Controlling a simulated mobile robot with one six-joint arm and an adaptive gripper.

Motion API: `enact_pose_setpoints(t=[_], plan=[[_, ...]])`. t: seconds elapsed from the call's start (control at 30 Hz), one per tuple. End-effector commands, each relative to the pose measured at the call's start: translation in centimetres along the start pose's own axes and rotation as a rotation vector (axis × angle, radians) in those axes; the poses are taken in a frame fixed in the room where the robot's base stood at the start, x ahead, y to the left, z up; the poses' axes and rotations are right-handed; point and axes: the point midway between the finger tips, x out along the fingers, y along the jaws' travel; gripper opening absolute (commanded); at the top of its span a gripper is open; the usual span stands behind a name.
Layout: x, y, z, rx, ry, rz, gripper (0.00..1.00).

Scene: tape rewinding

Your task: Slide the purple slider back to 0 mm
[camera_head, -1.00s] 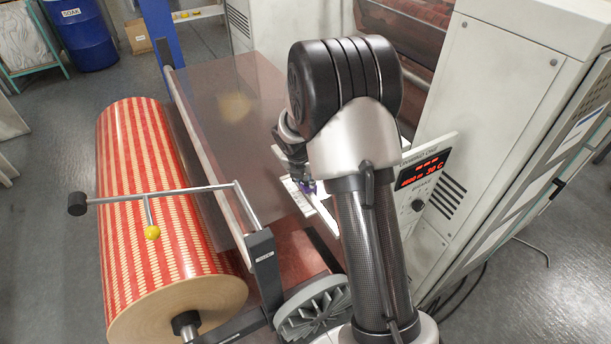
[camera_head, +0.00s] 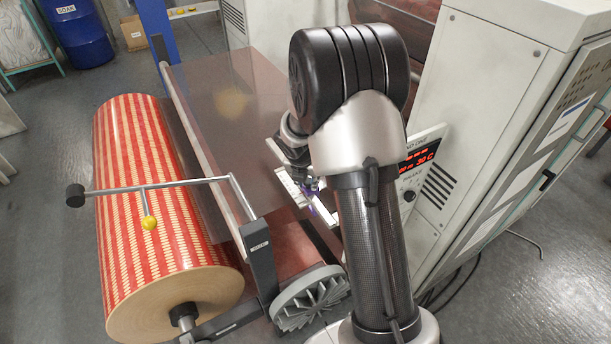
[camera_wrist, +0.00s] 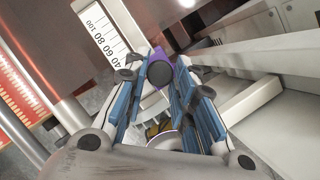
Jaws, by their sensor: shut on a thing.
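The purple slider (camera_wrist: 159,68) shows between my fingertips in the wrist view, with a dark round knob on its face. My gripper (camera_wrist: 160,78) is shut on it, one blue-padded finger on each side. A white scale (camera_wrist: 101,32) runs up and left from the slider. Its marks 100, 80, 60 and 40 can be read, and the slider is just beyond the 40 end. Lower marks are hidden by the slider and fingers. In the head view my gripper (camera_head: 303,178) is at the scale (camera_head: 290,187), partly hidden by my arm, with a little purple showing.
A large red-and-cream roll (camera_head: 158,200) stands at the left. A grey handwheel (camera_head: 311,296) is below my gripper. A control panel with red digits (camera_head: 416,160) and a white cabinet (camera_head: 490,100) stand at the right.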

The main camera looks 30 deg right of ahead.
Motion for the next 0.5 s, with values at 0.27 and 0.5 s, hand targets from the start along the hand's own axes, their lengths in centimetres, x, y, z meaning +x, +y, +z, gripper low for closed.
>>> enact_pose_setpoints(t=[0.27, 0.5], plan=[[0.07, 0.00, -0.05, 0.000, 0.001, 0.000, 0.36], [0.06, 0.04, -0.02, 0.000, 0.000, 0.001, 0.44]])
